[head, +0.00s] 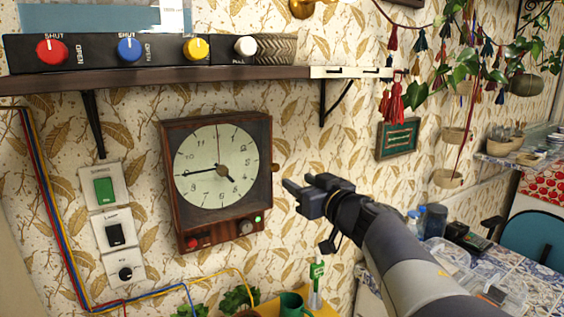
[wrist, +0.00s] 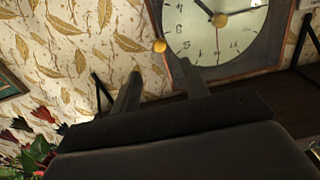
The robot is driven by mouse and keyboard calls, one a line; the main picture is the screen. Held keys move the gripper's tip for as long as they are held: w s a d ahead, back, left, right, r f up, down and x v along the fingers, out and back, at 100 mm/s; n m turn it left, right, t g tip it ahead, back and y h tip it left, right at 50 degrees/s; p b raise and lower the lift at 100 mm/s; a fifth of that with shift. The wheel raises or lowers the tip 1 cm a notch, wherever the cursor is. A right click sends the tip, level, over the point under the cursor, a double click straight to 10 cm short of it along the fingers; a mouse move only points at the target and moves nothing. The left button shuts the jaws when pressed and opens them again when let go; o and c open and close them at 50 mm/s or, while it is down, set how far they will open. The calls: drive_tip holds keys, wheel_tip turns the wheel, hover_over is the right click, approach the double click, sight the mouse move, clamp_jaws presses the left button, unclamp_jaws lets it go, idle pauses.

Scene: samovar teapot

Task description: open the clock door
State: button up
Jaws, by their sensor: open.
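The wall clock (head: 222,187) has a dark wooden case, a pale round dial, and a red button and green light along its bottom. Its front looks closed. A small brass knob (head: 275,168) sits at the case's right edge. My gripper (head: 293,196) is open and empty, to the right of the clock and a little below the knob, apart from it. In the wrist view the clock (wrist: 215,30) appears turned over, and the brass knob (wrist: 159,45) shows just beyond the gap between my two fingers (wrist: 158,78).
A shelf (head: 200,78) with red, blue, yellow and white valve knobs runs above the clock. A switch panel (head: 113,233) and coloured cables are at left. Tassels (head: 394,100) and a framed picture (head: 397,139) hang at right. A green mug (head: 292,304) stands below.

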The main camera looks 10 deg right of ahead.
sight(276, 169)
drive_tip(key=x, duration=1)
drive_tip(key=shift+f, duration=0.1)
drive_tip(key=shift+c, duration=0.2)
clamp_jaws()
drive_tip(key=shift+s, duration=0.1)
